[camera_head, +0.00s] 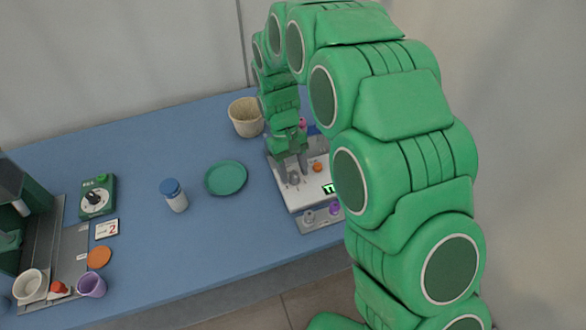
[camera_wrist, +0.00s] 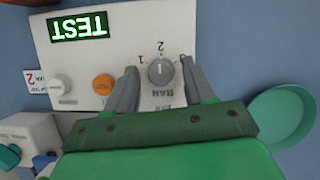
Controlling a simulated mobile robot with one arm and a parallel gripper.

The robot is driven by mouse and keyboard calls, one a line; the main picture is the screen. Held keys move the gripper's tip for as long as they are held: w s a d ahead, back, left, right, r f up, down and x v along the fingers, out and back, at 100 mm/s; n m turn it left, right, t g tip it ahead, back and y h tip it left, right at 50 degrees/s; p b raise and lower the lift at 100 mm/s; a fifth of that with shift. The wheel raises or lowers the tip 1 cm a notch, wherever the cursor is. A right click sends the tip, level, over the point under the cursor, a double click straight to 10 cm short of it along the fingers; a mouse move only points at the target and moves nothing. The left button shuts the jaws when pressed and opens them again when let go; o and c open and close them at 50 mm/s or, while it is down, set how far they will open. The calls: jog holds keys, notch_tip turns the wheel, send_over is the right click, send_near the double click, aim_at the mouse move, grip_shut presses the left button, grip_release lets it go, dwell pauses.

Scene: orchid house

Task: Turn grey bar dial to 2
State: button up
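The grey bar dial (camera_wrist: 161,72) sits on the white machine panel (camera_wrist: 215,30), with "BAR" printed beside it and numbers around it, upside down in the wrist view. A short pale mark on the dial's face runs roughly along the line towards the 2; I cannot tell its exact setting. My gripper (camera_wrist: 161,85) is open, with one finger on each side of the dial. Small gaps seem to show between fingers and dial. In the head view my gripper (camera_head: 293,170) is low over the white machine (camera_head: 290,195), at the grey dial (camera_head: 294,179).
The panel also has an orange button (camera_wrist: 103,84), a white knob (camera_wrist: 60,86) and a lit TEST display (camera_wrist: 79,26). A teal plate (camera_head: 226,178), blue-lidded jar (camera_head: 174,195) and basket (camera_head: 246,117) stand nearby. A green box with a dial (camera_head: 97,196) is far left.

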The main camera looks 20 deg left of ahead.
jog(key=v, duration=0.7)
jog(key=shift+r, duration=0.35)
jog(key=shift+w+a, duration=0.1)
jog(key=shift+a, duration=0.05)
dwell(0.3)
jog(key=s+d+r+m+y, duration=0.15)
jog(key=d+r, duration=0.25)
jog(key=d, duration=0.5)
jog(key=s+d+r+m, duration=0.2)
jog(key=d+r, duration=0.3)
jog(key=d, duration=0.4)
jog(key=s+d+r+m+y, duration=0.15)
jog(key=d+r, duration=0.25)
jog(key=d, duration=0.5)
jog(key=s+d+m, duration=0.2)
jog(key=s+d, duration=0.4)
jog(key=s, duration=0.3)
jog(key=s+d+m+t, duration=0.1)
jog(key=s+d+m, duration=0.2)
jog(key=s+d, duration=0.4)
jog(key=s, duration=0.3)
jog(key=shift+r+y, duration=0.3)
